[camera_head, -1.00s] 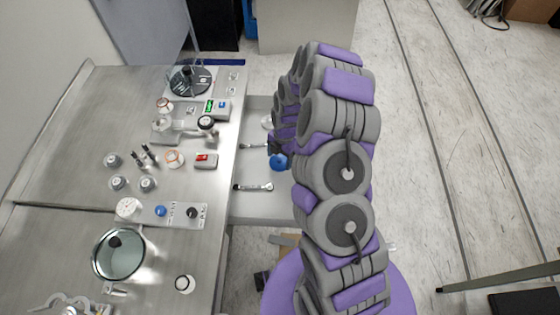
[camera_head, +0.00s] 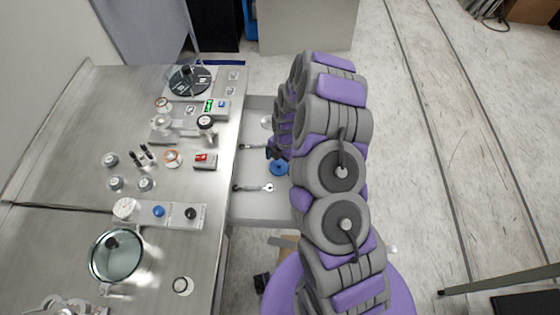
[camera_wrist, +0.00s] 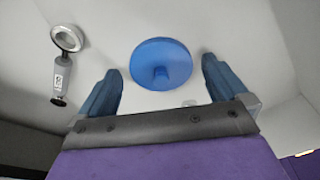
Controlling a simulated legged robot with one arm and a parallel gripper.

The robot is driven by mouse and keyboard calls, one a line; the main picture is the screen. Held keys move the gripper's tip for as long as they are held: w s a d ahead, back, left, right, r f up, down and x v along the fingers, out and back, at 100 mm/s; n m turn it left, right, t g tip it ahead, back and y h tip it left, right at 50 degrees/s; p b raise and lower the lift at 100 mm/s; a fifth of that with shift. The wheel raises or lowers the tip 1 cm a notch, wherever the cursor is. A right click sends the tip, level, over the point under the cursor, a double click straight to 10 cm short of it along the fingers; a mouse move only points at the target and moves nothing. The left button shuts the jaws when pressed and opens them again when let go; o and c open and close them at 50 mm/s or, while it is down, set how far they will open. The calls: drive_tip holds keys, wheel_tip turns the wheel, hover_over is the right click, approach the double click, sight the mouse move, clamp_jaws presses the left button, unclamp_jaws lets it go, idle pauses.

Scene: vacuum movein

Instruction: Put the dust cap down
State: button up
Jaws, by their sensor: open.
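The dust cap (camera_wrist: 161,63) is a blue disc with a small knob at its middle. In the wrist view it lies on the pale surface of an open drawer, just beyond my fingertips. My gripper (camera_wrist: 162,88) is open, with one blue finger on each side below the cap and nothing between them. In the head view the blue cap (camera_head: 279,168) shows in the drawer (camera_head: 262,207), beside my gripper (camera_head: 272,151), which is partly hidden by my arm.
Wrenches (camera_head: 253,188) lie in the drawer left of the cap. The steel bench (camera_head: 75,140) holds a flanged viewport (camera_head: 116,255), knobs and fittings. The floor at right is mostly clear.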

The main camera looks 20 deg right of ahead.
wheel_tip(320, 180, up, 11)
drive_tip(key=w+d+p, duration=0.1)
drive_tip(key=p, duration=0.1)
wheel_tip(320, 180, up, 9)
drive_tip(key=m, duration=0.3)
hover_over(283, 162)
drive_tip(key=s+a, duration=0.3)
drive_tip(key=s+a+r+m, duration=0.1)
drive_tip(key=s+r+m, duration=0.5)
drive_tip(key=s+r, duration=0.35)
drive_tip(key=s+d+r+m, duration=0.1)
drive_tip(key=s+r+m, duration=0.3)
drive_tip(key=s+m, duration=0.4)
drive_tip(key=s+r+m+g+h, duration=0.1)
drive_tip(key=s+r+m, duration=0.3)
drive_tip(key=s, duration=1.1)
drive_tip(key=m, duration=0.3)
drive_tip(key=shift+d+r+m, duration=0.3)
drive_tip(key=shift+d+m, duration=0.05)
drive_tip(key=shift+m, duration=0.05)
